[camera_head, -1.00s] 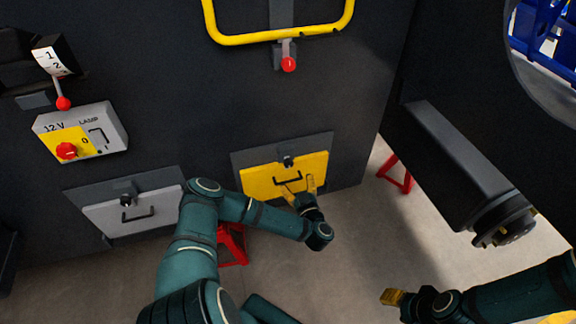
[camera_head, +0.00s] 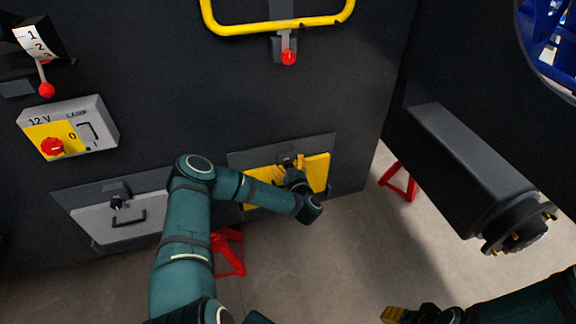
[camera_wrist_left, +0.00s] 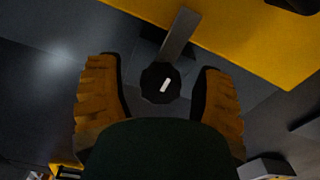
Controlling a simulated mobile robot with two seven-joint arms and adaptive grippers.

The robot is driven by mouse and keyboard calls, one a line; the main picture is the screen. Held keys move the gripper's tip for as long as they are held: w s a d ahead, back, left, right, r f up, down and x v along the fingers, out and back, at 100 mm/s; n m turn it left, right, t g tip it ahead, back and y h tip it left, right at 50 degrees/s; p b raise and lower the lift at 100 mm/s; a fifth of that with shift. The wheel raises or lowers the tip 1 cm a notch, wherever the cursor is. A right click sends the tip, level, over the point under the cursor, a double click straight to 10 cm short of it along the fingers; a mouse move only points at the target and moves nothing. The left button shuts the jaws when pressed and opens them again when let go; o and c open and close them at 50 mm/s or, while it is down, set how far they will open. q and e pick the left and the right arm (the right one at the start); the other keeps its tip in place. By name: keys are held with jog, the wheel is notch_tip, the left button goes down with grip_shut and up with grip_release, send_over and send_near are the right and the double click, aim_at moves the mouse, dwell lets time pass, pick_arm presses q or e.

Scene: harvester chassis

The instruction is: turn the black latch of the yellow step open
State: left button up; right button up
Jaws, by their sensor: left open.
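The yellow step (camera_head: 318,174) is a flat panel low on the dark chassis wall; my left gripper hides its middle and handle. The black latch (camera_wrist_left: 160,84) is a round knob with a white mark, at the step's edge. In the left wrist view a grey bar runs from the knob over the yellow panel. My left gripper (camera_head: 290,163) is open at the latch, one finger on each side of the knob, with gaps visible. In the head view the latch is mostly hidden by it. My right gripper (camera_head: 392,314) is partly in view at the bottom.
A grey panel (camera_head: 90,222) with its own latch is at left. A lamp switch box (camera_head: 95,115) and a red-knobbed lever are above it. A yellow rail (camera_head: 280,28) and red-knobbed lever (camera_head: 289,58) are above the step. A dark beam (camera_head: 465,150) juts out at right.

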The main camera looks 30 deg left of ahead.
pick_arm(q)
jog(key=shift+o, duration=0.2)
grip_shut()
jog(key=shift+n, duration=0.3)
jog(key=n, duration=1.2)
jog(key=shift+a+n+b, duration=0.1)
jog(key=shift+n+b, duration=0.2)
jog(key=shift+b, duration=0.05)
jog(key=n+b, duration=0.1)
jog(key=n, duration=0.3)
jog(key=shift+n, duration=0.4)
